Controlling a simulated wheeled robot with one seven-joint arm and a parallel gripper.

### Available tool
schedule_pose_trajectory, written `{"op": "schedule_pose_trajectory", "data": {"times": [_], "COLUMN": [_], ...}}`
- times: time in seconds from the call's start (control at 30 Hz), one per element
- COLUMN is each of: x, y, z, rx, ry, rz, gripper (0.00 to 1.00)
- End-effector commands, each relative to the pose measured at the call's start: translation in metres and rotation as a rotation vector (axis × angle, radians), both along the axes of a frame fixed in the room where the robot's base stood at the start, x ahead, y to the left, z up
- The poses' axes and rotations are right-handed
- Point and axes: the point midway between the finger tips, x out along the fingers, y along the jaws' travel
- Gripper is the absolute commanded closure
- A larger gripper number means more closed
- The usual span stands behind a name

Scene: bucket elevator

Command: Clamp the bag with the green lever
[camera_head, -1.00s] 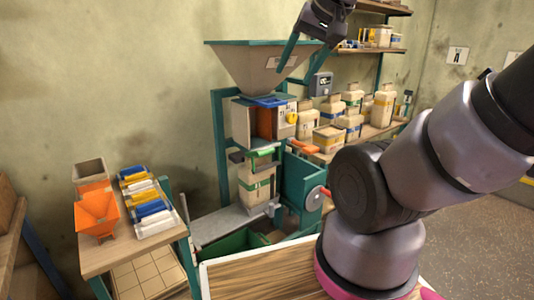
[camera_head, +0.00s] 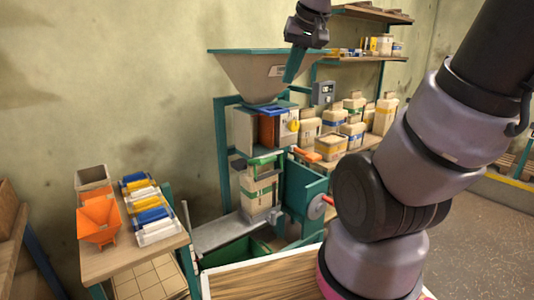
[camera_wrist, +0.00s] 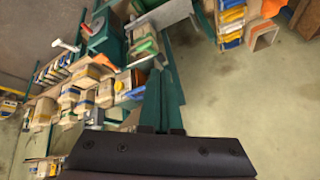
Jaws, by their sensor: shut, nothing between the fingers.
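The bag (camera_head: 258,192), tan with a green band, stands upright under the spout of the hopper machine. The green lever (camera_head: 264,159) lies across just above the bag's top; whether it presses on the bag I cannot tell. The lever also shows in the wrist view (camera_wrist: 143,47), beyond my fingers. My gripper (camera_head: 290,80) is high up in front of the hopper, well above the lever and bag. Its teal fingers point down, are shut and hold nothing. They also show close together in the wrist view (camera_wrist: 166,85).
The grey hopper (camera_head: 262,75) is right behind my gripper. An orange-handled lever (camera_head: 307,153) and a teal housing with a red knob (camera_head: 327,199) stand right of the bag. Several filled bags line the bench at right. A side table (camera_head: 125,250) with an orange funnel is at left.

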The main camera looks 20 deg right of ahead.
Motion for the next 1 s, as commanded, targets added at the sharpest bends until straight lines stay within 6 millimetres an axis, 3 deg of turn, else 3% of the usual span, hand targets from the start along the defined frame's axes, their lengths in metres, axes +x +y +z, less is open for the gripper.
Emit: {"op": "schedule_pose_trajectory", "data": {"times": [0.03, 0.27, 0.6, 0.8, 1.0], "x": [0.023, 0.115, 0.238, 0.276, 0.287], "y": [-0.003, -0.013, -0.029, -0.036, -0.037], "z": [-0.006, -0.04, -0.136, -0.183, -0.2], "rx": [-0.033, -0.156, -0.227, -0.226, -0.225], "ry": [0.027, 0.098, 0.172, 0.183, 0.182], "rz": [0.025, 0.18, 0.424, 0.51, 0.537], "gripper": [1.0, 1.0, 1.0, 1.0, 1.0]}}
